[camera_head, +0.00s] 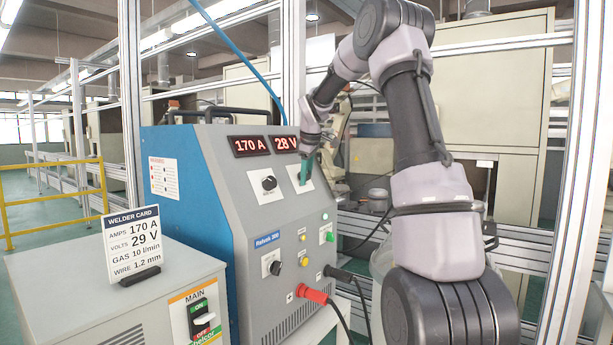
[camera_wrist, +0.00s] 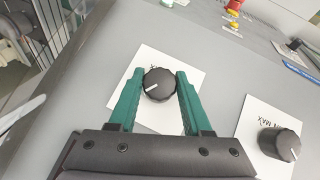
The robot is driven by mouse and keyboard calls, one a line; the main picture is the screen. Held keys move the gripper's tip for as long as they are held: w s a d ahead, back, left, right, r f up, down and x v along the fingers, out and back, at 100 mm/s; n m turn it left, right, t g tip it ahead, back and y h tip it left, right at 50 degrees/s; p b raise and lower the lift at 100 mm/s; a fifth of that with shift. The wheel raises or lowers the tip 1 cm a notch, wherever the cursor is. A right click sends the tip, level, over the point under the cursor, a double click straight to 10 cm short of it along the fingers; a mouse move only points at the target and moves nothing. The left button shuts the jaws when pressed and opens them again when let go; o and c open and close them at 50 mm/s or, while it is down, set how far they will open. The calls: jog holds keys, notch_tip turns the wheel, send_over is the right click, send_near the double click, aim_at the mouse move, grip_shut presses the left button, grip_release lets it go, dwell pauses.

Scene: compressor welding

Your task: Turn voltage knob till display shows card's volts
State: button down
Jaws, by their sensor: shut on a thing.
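The welder card (camera_head: 132,245) stands on the grey cabinet at the left and reads 170 A, 29 V, 10 l/min and 1.2 mm. On the blue and grey welder, the amps display (camera_head: 250,146) reads 170 A and the volts display (camera_head: 285,143) reads 28 V. My gripper (camera_head: 304,172) is at the panel below the volts display. In the wrist view, its green fingers (camera_wrist: 159,88) are shut on the black voltage knob (camera_wrist: 159,84), one on each side. The knob's white pointer line points to the lower left of that picture.
A second black knob (camera_wrist: 280,144) sits beside the gripped one, and shows below the amps display (camera_head: 269,183). Lower on the panel are another knob (camera_head: 275,267), coloured buttons and a red cable plug (camera_head: 313,294). The MAIN switch (camera_head: 202,318) is on the grey cabinet.

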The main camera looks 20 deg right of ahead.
jog(key=m+g+y, duration=0.2)
jog(key=m+y, duration=0.1)
jog(key=shift+d+m+g+y, duration=0.1)
jog(key=shift+m+g+y, duration=0.2)
jog(key=shift+m+g, duration=0.1)
dwell(0.5)
jog(key=shift+c, duration=1.7)
grip_release()
